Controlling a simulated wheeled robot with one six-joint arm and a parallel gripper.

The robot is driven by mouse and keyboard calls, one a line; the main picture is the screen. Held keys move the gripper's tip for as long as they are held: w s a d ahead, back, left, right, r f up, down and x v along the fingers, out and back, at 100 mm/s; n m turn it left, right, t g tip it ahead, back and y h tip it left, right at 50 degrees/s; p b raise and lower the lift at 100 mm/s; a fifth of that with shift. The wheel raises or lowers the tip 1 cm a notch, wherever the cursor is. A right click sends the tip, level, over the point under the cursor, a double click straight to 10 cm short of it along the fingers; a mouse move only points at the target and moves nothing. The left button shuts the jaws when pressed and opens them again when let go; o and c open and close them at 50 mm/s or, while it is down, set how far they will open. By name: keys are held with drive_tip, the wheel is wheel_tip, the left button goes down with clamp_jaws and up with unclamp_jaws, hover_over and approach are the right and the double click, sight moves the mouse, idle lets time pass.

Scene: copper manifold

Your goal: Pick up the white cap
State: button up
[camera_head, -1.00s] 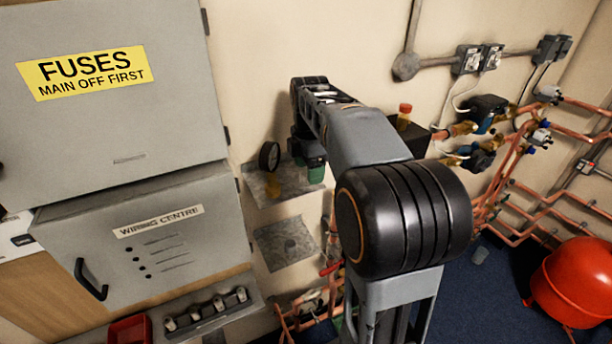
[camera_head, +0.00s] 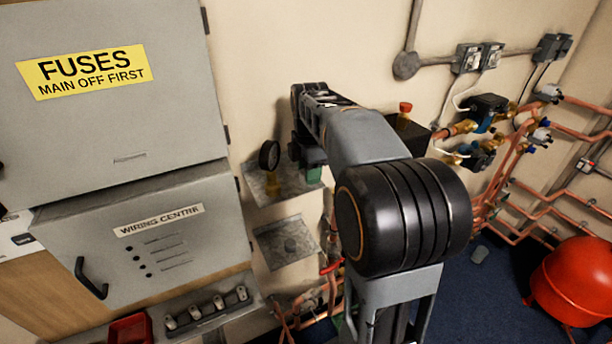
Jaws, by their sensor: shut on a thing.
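My gripper (camera_head: 309,158) hangs at the far end of my raised arm, in front of the wall beside the gauge. It is small, dark and partly hidden by my own arm. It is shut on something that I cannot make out. A green piece (camera_head: 314,175) shows just under it; I cannot tell whether the two touch. I cannot pick out the white cap with certainty. Pale whitish valve heads (camera_head: 548,92) sit on the copper pipework at the right. Several pale knob-like pieces (camera_head: 205,309) stand in a grey rack at the lower left.
A round gauge (camera_head: 269,155) stands on a grey wall plate (camera_head: 257,187) close to my gripper, with another plate (camera_head: 286,243) below. Grey cabinets (camera_head: 140,235) fill the left. A black box with a red button (camera_head: 405,106) is behind my arm. A red vessel (camera_head: 573,280) stands lower right.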

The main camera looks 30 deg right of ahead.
drive_tip(key=shift+r, duration=0.6)
drive_tip(key=s+d+r+b, duration=0.2)
drive_tip(key=s+r, duration=0.9)
drive_tip(key=s, duration=0.2)
drive_tip(key=shift+s+r+b, duration=0.4)
